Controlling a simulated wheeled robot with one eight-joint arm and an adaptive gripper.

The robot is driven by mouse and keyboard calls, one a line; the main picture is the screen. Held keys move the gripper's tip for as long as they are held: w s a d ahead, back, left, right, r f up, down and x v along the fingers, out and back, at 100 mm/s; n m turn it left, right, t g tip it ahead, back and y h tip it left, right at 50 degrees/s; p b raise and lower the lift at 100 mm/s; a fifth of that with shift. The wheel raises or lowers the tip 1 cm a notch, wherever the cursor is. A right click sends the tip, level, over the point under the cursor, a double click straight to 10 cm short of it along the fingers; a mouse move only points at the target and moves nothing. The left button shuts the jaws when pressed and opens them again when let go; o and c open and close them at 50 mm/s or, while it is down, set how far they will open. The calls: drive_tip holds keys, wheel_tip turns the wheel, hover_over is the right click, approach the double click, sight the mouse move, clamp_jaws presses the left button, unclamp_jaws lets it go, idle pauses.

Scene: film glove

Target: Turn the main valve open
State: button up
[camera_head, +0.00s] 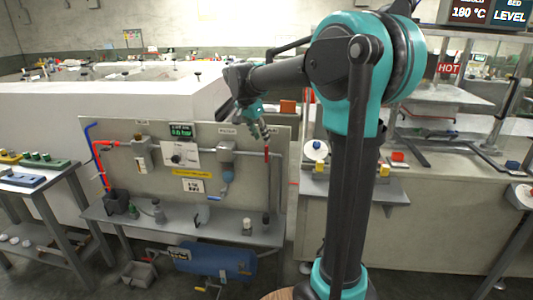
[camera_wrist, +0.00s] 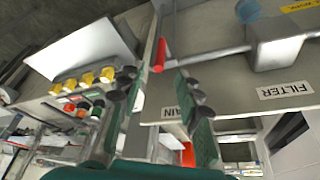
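The main valve's red handle (camera_head: 267,153) hangs roughly upright on the grey pipe at the right end of the wall panel. In the wrist view the red handle (camera_wrist: 160,54) points toward my gripper (camera_wrist: 156,76), just ahead of the fingertips and between them as seen there. My gripper (camera_head: 263,130) is at the panel's upper right, close above the handle in the head view. Its two green fingers are spread apart with nothing between them. The MAIN label (camera_wrist: 172,112) is partly covered by a finger. Contact with the handle does not show.
The grey panel (camera_head: 205,210) carries a filter unit (camera_head: 226,150), a digital gauge (camera_head: 181,130) and other pipework. Small bottles stand on the shelf (camera_head: 175,229) below it. A blue tank (camera_head: 220,261) sits underneath. A counter with a press (camera_head: 450,90) stands at the right.

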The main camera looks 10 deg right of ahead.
sight(266, 161)
drive_tip(key=x, duration=0.9)
drive_tip(key=shift+d, duration=0.1)
clamp_jaws()
